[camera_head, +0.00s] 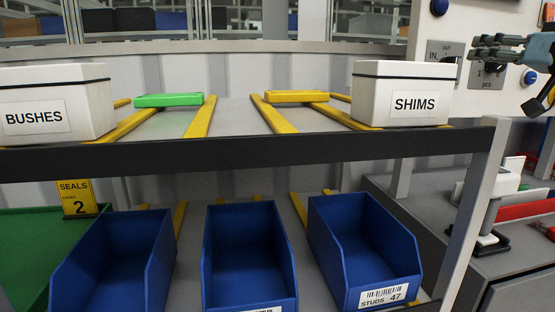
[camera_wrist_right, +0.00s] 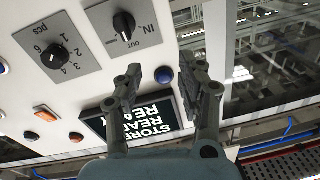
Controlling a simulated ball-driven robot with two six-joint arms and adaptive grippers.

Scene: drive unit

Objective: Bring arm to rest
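My right gripper (camera_head: 482,54) shows at the upper right edge of the head view, in front of a white control panel (camera_head: 470,22). The right wrist view shows its two fingers (camera_wrist_right: 160,82) spread apart with nothing between them. Behind the fingers are the panel (camera_wrist_right: 70,90), a dark screen (camera_wrist_right: 140,120) with upside-down lettering, and a rotary knob (camera_wrist_right: 124,24) marked IN and OUT. I cannot tell whether the fingers touch the panel. My left gripper is not in view.
A shelf rack (camera_head: 250,145) holds white boxes labelled BUSHES (camera_head: 55,100) and SHIMS (camera_head: 402,95). Blue bins (camera_head: 248,255) stand on its lower level. A grey workbench (camera_head: 510,270) is at the right. The space between the white boxes holds only small green and yellow pieces.

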